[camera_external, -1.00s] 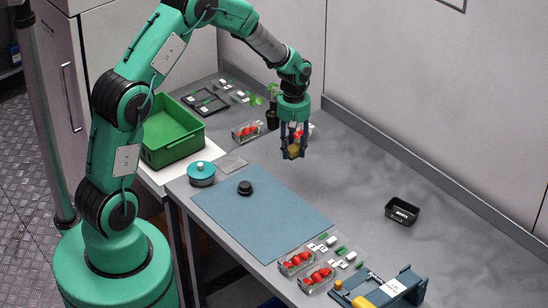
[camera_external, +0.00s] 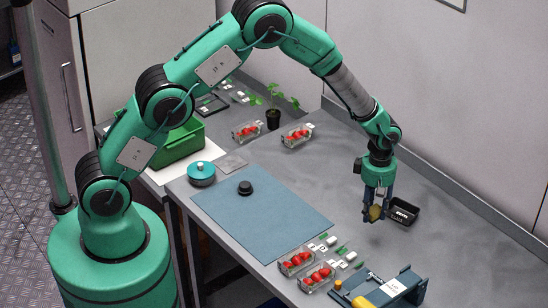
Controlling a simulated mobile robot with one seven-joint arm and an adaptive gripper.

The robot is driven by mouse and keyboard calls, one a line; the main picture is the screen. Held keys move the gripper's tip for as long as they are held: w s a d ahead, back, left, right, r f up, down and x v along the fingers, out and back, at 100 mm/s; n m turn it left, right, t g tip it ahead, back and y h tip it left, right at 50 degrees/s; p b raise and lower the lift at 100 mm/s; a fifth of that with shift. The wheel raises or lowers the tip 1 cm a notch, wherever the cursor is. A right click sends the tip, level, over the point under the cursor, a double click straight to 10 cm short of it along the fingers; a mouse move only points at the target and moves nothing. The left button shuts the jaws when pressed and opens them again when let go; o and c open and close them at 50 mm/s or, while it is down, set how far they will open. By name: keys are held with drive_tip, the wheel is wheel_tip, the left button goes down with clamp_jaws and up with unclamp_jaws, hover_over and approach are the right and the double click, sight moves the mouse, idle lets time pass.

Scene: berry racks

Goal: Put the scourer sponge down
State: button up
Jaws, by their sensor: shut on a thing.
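The scourer sponge (camera_external: 375,213) is a small yellowish-olive block. My gripper (camera_external: 377,208) points down and is shut on it, with the fingers on either side. The sponge is at the right part of the grey table, just left of a small black tray (camera_external: 404,212) with a white label. It looks low, close to the table top; I cannot tell whether it touches the table. My gripper's fingers hide part of the sponge.
A blue mat (camera_external: 265,215) with a black knob-like object (camera_external: 245,187) lies to the left. Clear boxes of red berries (camera_external: 296,262) and a blue fixture (camera_external: 390,290) stand at the front. A potted plant (camera_external: 273,115) stands at the back. Grey table between is clear.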

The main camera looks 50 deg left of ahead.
drive_tip(key=d, duration=0.2)
drive_tip(key=s+d, duration=0.1)
drive_tip(key=d, duration=0.2)
drive_tip(key=s+d+f+p, duration=0.1)
drive_tip(key=d, duration=0.1)
drive_tip(key=shift+d, duration=0.15)
drive_tip(key=p, duration=0.1)
hover_over(429, 238)
drive_tip(key=shift+f, duration=0.8)
idle(0.3)
drive_tip(key=shift+f+p, duration=0.45)
drive_tip(key=shift+f, duration=1.3)
drive_tip(key=shift+f, duration=0.1)
